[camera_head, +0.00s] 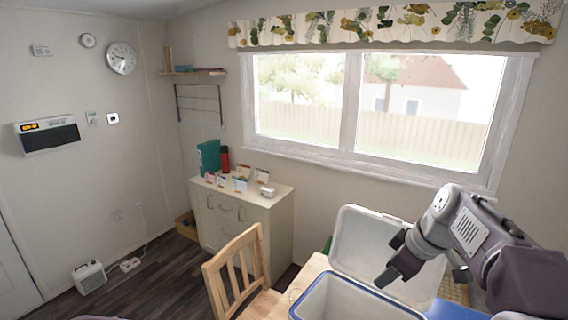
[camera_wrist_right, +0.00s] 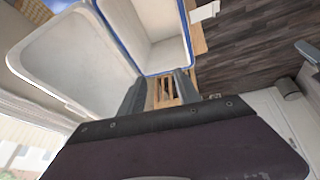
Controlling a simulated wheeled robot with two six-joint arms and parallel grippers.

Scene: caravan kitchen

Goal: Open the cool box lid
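The cool box (camera_head: 352,301) stands at the bottom of the head view, a white box with a blue rim and its inside exposed. Its pale lid (camera_head: 362,240) is raised and leans back behind the box, towards the window. In the wrist view the lid (camera_wrist_right: 75,62) lies left of the open box (camera_wrist_right: 152,28). My right gripper (camera_head: 392,260) is in front of the lid's right part, above the box. Its two fingers are apart with nothing between them in the wrist view (camera_wrist_right: 158,92). I cannot tell whether it touches the lid. My left gripper is not in view.
The box stands on a wooden table (camera_head: 312,268). A wooden chair (camera_head: 238,275) is to its left. A cabinet (camera_head: 240,220) with small items stands behind the chair. A window (camera_head: 380,105) is behind the lid. The dark floor (camera_head: 160,275) at left is mostly free.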

